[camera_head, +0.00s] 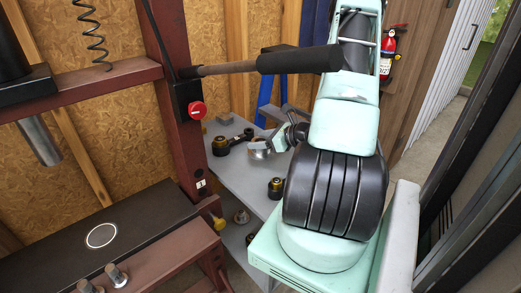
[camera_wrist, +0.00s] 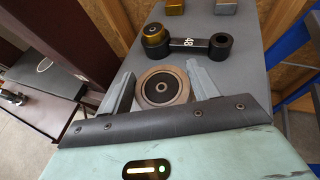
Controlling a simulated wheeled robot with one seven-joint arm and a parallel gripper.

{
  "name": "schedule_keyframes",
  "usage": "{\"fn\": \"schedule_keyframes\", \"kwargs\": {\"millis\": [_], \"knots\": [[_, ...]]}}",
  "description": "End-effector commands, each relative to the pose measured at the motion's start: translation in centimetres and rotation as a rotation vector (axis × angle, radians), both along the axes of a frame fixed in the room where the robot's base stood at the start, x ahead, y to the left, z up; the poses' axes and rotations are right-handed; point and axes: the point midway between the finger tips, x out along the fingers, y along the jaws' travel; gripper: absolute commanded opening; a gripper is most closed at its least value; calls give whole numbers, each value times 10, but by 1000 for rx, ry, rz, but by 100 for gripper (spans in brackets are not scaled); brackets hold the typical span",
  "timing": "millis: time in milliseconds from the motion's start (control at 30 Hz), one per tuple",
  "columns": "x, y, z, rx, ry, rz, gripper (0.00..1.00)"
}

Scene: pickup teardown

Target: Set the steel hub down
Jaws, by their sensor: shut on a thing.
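The steel hub (camera_wrist: 162,87) is a round disc with a dark ringed face and a brownish rim in the wrist view. My gripper (camera_wrist: 161,85) has its two grey fingers shut on opposite sides of it. In the head view the hub (camera_head: 259,150) shows as a small silvery piece at the end of my gripper (camera_head: 270,146), over the grey table (camera_head: 237,174). My arm hides part of the table there. I cannot tell whether the hub touches the tabletop.
A dark link marked 48 (camera_wrist: 188,43) with a gold bushing lies just beyond the hub. A black and gold bushing (camera_head: 276,188) stands nearer on the table. A red press frame (camera_head: 172,120) with a long lever (camera_head: 300,60) stands at left. Bare tabletop shows between these.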

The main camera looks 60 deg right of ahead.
Motion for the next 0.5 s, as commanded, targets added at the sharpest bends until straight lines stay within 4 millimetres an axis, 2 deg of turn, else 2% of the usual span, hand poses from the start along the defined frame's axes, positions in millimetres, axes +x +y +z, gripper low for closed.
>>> {"fn": "schedule_keyframes", "kwargs": {"millis": [100,300,500], "knots": [[1,0,-6,0,-3,0,0],[1,0,-30,1,-3,0,0],[1,0,-42,-2,-4,1,0]]}}
